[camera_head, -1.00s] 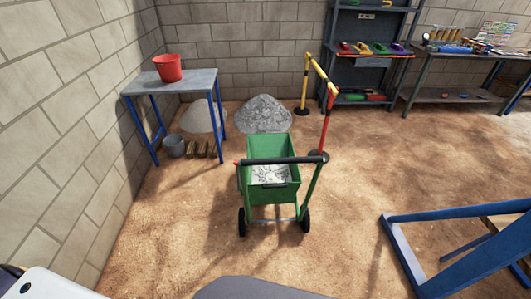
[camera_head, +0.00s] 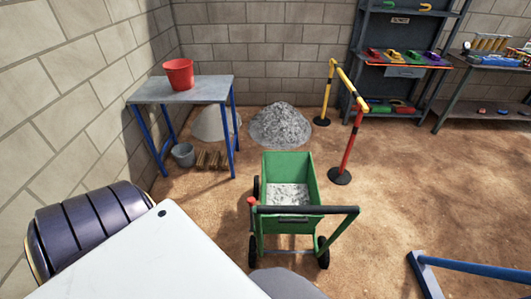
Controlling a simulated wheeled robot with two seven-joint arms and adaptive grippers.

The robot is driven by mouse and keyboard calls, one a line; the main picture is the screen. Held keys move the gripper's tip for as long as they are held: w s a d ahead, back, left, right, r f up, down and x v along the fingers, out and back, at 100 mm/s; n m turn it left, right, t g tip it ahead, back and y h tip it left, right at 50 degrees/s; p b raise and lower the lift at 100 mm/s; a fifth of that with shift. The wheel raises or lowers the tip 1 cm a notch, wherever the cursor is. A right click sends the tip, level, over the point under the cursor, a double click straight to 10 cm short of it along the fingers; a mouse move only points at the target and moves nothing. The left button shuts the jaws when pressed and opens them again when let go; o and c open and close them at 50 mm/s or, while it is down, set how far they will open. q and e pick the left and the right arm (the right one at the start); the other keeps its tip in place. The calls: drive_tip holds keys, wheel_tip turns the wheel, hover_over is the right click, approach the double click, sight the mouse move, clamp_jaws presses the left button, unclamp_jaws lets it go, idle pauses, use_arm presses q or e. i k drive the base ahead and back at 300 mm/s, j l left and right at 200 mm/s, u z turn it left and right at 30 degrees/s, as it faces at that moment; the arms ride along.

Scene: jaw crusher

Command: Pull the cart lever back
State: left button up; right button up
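The green cart (camera_head: 289,169) stands on the dirt floor in the lower middle of the head view, with grey crushed stone (camera_head: 289,195) in its tub. Its black handlebar (camera_head: 306,210) crosses the near side on a green frame. A lever with a red knob (camera_head: 252,201) sits at the cart's left side, near the left end of the handlebar. My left arm shows at the lower left as a white and dark link, apart from the lever in the picture. Neither of my grippers is in view.
A grey pile (camera_head: 281,126) lies beyond the cart. A table (camera_head: 205,90) with a red bucket (camera_head: 179,74) stands at the left wall. A yellow and red barrier (camera_head: 347,90) stands at the right. A blue frame (camera_head: 470,270) is at lower right.

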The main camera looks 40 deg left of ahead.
sight(251, 200)
drive_tip(key=j+z, duration=0.3)
drive_tip(key=j, duration=0.15)
drive_tip(key=j+z, duration=0.25)
drive_tip(key=j, duration=0.25)
drive_tip(key=k+j+z, duration=0.1)
drive_tip(key=j+z, duration=0.2)
drive_tip(key=j, duration=0.15)
drive_tip(key=k+j+z, duration=0.1)
drive_tip(key=j+z, duration=0.2)
drive_tip(key=k+j+z, duration=0.25)
drive_tip(key=j, duration=0.3)
drive_tip(key=k+j+z, duration=0.1)
drive_tip(key=j+z, duration=0.2)
drive_tip(key=k+j+z, duration=0.25)
drive_tip(key=j, duration=0.15)
drive_tip(key=j+z, duration=0.25)
drive_tip(key=j, duration=0.15)
drive_tip(key=k+j+z, duration=0.6)
drive_tip(key=j, duration=0.15)
drive_tip(key=k+j+z, duration=0.15)
drive_tip(key=j+z, duration=0.2)
drive_tip(key=j, duration=0.15)
drive_tip(key=k+j+z, duration=0.3)
drive_tip(key=k+j, duration=0.05)
